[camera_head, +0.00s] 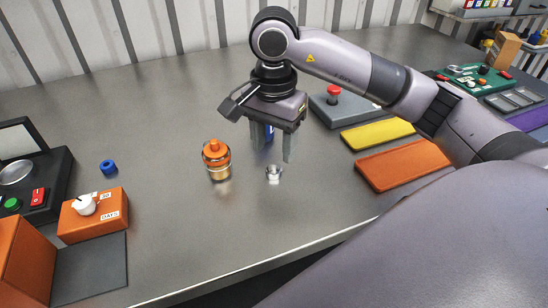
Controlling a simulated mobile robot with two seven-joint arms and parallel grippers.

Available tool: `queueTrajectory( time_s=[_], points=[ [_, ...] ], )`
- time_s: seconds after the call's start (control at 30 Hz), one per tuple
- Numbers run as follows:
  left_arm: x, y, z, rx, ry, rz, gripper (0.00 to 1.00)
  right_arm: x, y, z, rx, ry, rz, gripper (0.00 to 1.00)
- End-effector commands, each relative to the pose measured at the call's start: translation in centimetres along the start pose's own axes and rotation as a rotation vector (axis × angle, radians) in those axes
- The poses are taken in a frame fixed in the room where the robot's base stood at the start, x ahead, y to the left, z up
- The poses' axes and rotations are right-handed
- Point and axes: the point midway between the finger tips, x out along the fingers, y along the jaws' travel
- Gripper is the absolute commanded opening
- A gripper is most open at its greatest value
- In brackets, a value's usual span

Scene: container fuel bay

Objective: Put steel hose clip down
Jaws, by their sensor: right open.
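The steel hose clip (274,173) is a small shiny ring resting on the grey metal bench. My right gripper (271,155) hangs just above and behind it in the picture, fingers pointing down. Its two fingers are apart, and the clip looks clear of them. A blue object (269,133) shows between the fingers, partly hidden; I cannot tell its full shape. My left gripper is not in view.
An orange-capped glass jar (217,160) stands left of the clip. Yellow (377,134) and orange (403,163) mats and a red-button box (334,104) lie right. A blue ring (108,167) and an orange timer box (93,215) are left. Bench is clear between jar and timer.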

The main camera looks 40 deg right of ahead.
Motion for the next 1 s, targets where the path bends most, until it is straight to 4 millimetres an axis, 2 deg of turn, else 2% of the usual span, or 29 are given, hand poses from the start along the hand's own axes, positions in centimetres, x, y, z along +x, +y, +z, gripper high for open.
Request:
queueTrajectory(
  time_s=[0.03,0.13,0.4,0.6,1.0],
  points=[
    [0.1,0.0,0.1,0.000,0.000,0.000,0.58,-1.3,-0.1,0.0,0.001,0.002,-0.007,0.55],
    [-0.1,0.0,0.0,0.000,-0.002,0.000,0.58,-3.5,-0.1,-0.1,0.000,0.003,-0.003,0.55],
    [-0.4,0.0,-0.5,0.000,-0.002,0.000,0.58,-6.5,0.0,-0.1,0.002,0.001,-0.001,0.55],
    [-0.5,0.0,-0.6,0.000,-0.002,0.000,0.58,-7.2,0.0,0.0,0.002,0.000,0.001,0.55],
    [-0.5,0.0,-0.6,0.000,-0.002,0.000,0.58,-7.2,0.0,0.0,0.001,0.000,0.001,0.55]
  ],
)
